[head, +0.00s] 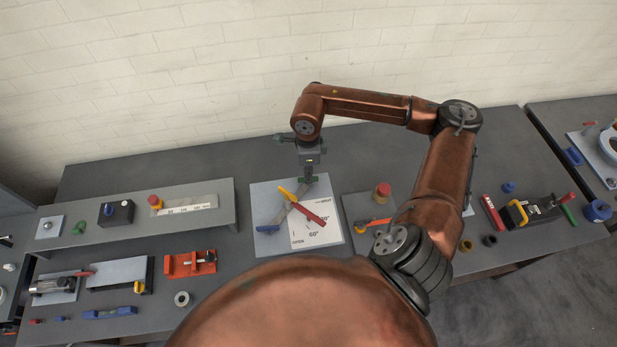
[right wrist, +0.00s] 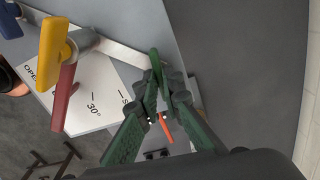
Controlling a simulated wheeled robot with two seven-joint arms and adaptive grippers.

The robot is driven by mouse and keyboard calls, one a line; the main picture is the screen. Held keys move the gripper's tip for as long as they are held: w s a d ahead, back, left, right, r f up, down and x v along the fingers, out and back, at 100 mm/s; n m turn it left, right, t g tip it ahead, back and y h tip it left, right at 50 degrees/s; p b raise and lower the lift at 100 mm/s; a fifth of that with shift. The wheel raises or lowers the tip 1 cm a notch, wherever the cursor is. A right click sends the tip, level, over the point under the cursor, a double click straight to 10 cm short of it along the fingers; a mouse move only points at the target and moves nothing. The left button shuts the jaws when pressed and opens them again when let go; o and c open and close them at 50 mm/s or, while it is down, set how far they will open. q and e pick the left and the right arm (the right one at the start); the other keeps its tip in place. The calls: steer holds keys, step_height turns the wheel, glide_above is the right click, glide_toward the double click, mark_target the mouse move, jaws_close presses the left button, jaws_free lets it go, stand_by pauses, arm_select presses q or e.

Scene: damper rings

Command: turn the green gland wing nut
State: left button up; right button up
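The valve has a yellow handle (right wrist: 54,42) and a red handle (right wrist: 65,97), both clear of my fingers. My left gripper is not in view.
Left of the board stand a raised shelf (head: 130,222) and a red clamp-like fixture (head: 190,264). To the right is a plate with a red knob (head: 383,190), partly behind my right arm. The bench behind the board is bare.

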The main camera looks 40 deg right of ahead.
steer(key=shift+o, duration=0.8)
steer(key=shift+p, duration=0.35)
steer(key=o, duration=0.4)
steer(key=shift+c, duration=0.2)
steer(key=shift+r, duration=0.15)
arm_select(q)
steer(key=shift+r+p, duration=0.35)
steer(key=shift+p, duration=0.05)
arm_select(e)
steer(key=shift+r, duration=0.9)
steer(key=shift+r, duration=0.1)
steer(key=shift+r+p, duration=1.3)
steer(key=shift+r, duration=1.65)
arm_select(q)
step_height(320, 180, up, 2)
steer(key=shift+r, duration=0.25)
arm_select(e)
steer(key=shift+a, duration=0.1)
